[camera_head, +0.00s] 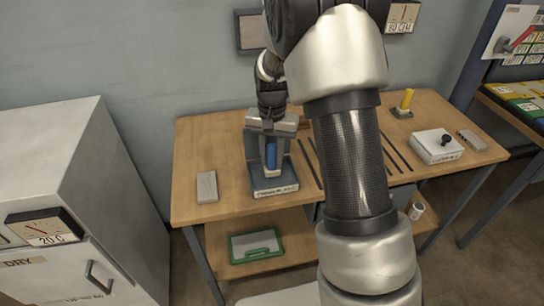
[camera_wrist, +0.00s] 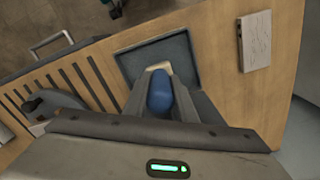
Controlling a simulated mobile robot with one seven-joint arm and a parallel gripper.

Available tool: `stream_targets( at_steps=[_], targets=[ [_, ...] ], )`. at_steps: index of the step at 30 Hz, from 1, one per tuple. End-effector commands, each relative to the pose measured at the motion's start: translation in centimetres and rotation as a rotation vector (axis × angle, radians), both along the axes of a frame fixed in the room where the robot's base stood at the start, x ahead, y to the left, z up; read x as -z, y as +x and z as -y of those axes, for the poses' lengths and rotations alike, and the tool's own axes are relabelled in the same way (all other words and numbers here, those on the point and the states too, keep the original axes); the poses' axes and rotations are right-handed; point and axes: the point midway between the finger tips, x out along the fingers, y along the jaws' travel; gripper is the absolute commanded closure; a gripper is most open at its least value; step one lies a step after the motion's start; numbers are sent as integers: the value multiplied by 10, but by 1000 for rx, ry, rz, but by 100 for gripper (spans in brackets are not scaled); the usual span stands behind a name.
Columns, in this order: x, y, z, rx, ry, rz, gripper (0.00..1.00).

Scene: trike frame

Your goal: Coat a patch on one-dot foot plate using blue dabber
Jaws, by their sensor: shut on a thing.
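The blue dabber (camera_head: 271,155) is upright, held between the two fingers of my gripper (camera_head: 270,146). In the wrist view the blue dabber (camera_wrist: 160,94) points away from the camera, with a pale end, and my gripper's fingers (camera_wrist: 162,100) flank it. It is over a dark blue-grey tray (camera_head: 286,188) with a label on its front edge; this tray also shows in the wrist view (camera_wrist: 183,52). I cannot tell whether the dabber touches the tray. I cannot make out a one-dot foot plate.
A grey block (camera_head: 207,187) lies left of the tray on the wooden bench (camera_head: 222,150). Dark slots (camera_head: 309,163) lie right of the tray. A yellow upright object (camera_head: 406,99) and a white box with a black knob (camera_head: 436,147) stand on the right. My arm hides the bench's middle.

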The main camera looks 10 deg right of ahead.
Motion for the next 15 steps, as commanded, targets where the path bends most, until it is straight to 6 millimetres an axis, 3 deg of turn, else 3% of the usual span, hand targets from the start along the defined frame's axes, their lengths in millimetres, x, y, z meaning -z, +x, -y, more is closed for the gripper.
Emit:
stream_targets(
  at_steps=[15],
  targets=[
    [7, 0, 0, 0, 0, 0, 98]
  ],
)
